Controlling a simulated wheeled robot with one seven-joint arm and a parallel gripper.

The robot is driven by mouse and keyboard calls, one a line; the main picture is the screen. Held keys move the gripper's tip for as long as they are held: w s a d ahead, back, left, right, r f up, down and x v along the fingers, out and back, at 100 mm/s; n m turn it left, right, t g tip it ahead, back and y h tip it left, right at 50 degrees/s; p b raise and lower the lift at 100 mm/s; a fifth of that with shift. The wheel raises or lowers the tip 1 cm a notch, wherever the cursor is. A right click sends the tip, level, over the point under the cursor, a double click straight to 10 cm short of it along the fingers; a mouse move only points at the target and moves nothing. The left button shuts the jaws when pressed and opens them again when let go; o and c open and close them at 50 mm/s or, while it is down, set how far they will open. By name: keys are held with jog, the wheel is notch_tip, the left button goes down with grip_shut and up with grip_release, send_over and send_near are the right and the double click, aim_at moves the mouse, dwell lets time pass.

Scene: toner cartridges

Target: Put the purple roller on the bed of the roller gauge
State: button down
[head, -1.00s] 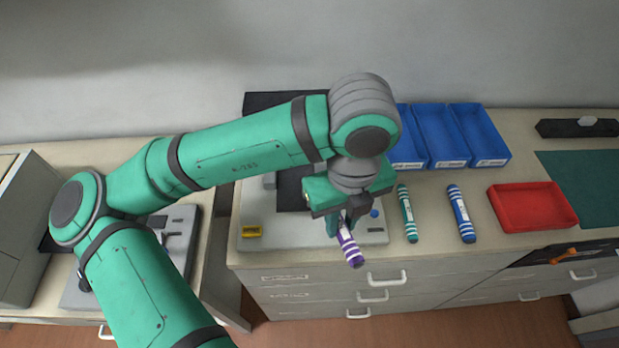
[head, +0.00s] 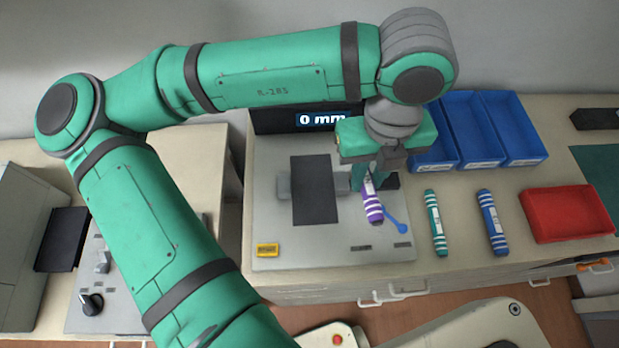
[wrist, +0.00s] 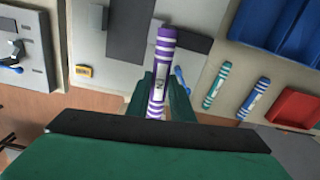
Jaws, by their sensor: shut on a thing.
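The purple roller (head: 372,208), with white stripes and a pale label, is held in my gripper (head: 370,180). In the wrist view the roller (wrist: 163,60) stands out between the two green fingers (wrist: 160,95), which are shut on its near part. The roller gauge (head: 270,215) is a light grey plate on the counter. It has a dark rectangular bed (head: 315,190), a blue lever (head: 396,220) and a display (head: 325,118) reading "0 mm". My gripper is over the right part of the gauge, to the right of the bed. The roller's height above the plate is hard to tell.
A teal roller (head: 436,222) and a blue roller (head: 491,222) lie right of the gauge. Blue bins (head: 515,130) stand behind them, and a red tray (head: 570,215) is farther right. A yellow tag (head: 267,250) is at the gauge's front left.

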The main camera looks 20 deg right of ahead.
jog(key=s+d+m, duration=0.1)
jog(key=s+d, duration=0.1)
send_over(313, 187)
jog(key=s, duration=0.1)
jog(key=f, duration=0.8)
jog(key=shift+d, duration=0.3)
jog(key=shift+w+a+f, duration=0.25)
jog(key=shift+f, duration=0.2)
jog(key=shift+w+a+f, duration=0.1)
jog(key=shift+w+f, duration=0.05)
jog(key=shift+f, duration=1.6)
jog(key=shift+f, duration=0.1)
jog(key=c, duration=1.6)
grip_release()
jog(key=shift+o, duration=0.2)
